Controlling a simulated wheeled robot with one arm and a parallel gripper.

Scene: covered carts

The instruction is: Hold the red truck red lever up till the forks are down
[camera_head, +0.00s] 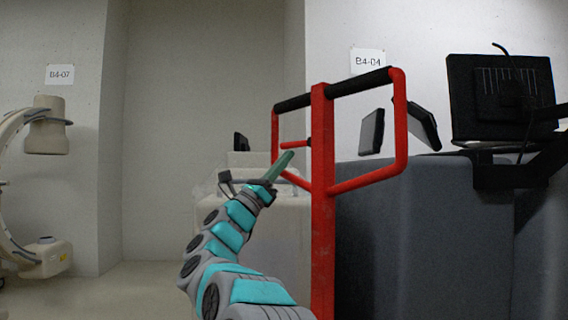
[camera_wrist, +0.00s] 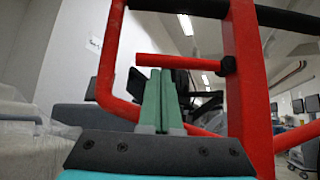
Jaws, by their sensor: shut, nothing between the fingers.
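The red truck's handle (camera_head: 322,210) stands upright, with a red loop on each side and black grips on top. Its red lever (camera_head: 293,143) sticks out to the left from a dark pivot on the post, inside the left loop. In the wrist view the lever (camera_wrist: 175,63) lies nearly level, its free end to the left. My gripper (camera_head: 290,155) is shut and empty, its green fingers inside or beside the left loop. In the wrist view the fingertips (camera_wrist: 160,73) appear just below the lever's middle. I cannot tell whether they touch it. The forks are out of view.
A dark grey covered cart (camera_head: 430,235) stands right behind the handle, with a monitor (camera_head: 500,97) and smaller screens above it. A pale covered cart (camera_head: 275,235) is behind my arm. A C-shaped machine (camera_head: 45,130) stands far left. Floor between looks clear.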

